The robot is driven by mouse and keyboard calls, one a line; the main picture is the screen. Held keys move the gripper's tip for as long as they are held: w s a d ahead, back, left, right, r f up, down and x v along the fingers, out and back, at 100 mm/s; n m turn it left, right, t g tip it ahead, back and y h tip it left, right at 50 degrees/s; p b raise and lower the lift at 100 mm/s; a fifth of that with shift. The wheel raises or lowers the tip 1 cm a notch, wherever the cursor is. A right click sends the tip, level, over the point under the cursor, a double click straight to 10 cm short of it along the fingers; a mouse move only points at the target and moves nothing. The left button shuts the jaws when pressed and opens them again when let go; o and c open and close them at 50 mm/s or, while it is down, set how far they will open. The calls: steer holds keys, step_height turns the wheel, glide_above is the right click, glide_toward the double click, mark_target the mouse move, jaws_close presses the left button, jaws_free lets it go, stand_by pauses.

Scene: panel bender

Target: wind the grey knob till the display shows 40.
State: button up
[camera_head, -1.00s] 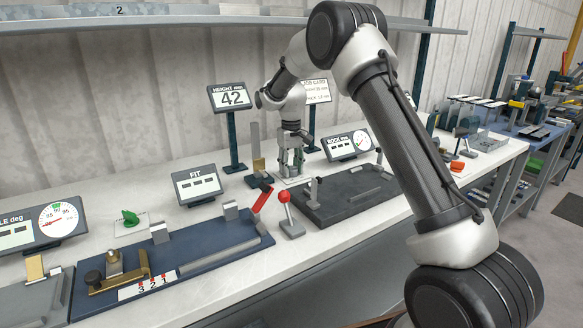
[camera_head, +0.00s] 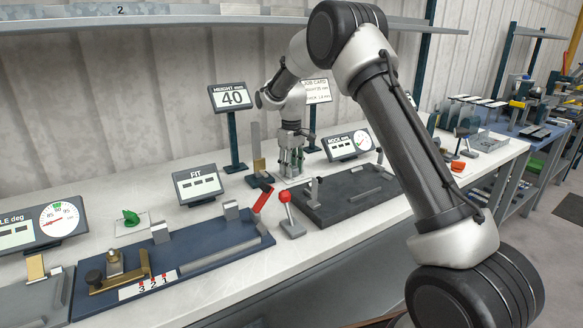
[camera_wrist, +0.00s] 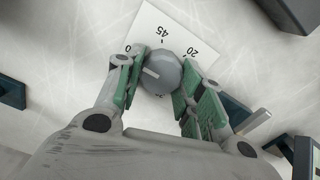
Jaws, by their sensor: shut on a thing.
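The grey knob (camera_wrist: 161,74) sits on a white plate (camera_wrist: 150,25) marked 0, 45 and 20 in the wrist view. Its white pointer line lies toward the upper left of the knob's face. My gripper (camera_wrist: 158,80) points down with its green-padded fingers on either side of the knob, shut on it. In the head view my gripper (camera_head: 291,165) stands over the plate, and the fingers hide the knob. The HEIGHT mm display (camera_head: 231,97) on its post reads 40.
A ROCK gauge (camera_head: 348,145) stands right of my gripper, with a dark fixture plate (camera_head: 340,205) in front. A red-ball lever (camera_head: 286,199) stands near the front. A FIT display (camera_head: 197,183) and blue fixture (camera_head: 215,245) lie to the left. A job card (camera_head: 317,90) is behind.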

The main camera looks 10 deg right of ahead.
steer(key=o, duration=1)
steer(key=shift+r, duration=0.1)
step_height(320, 180, up, 12)
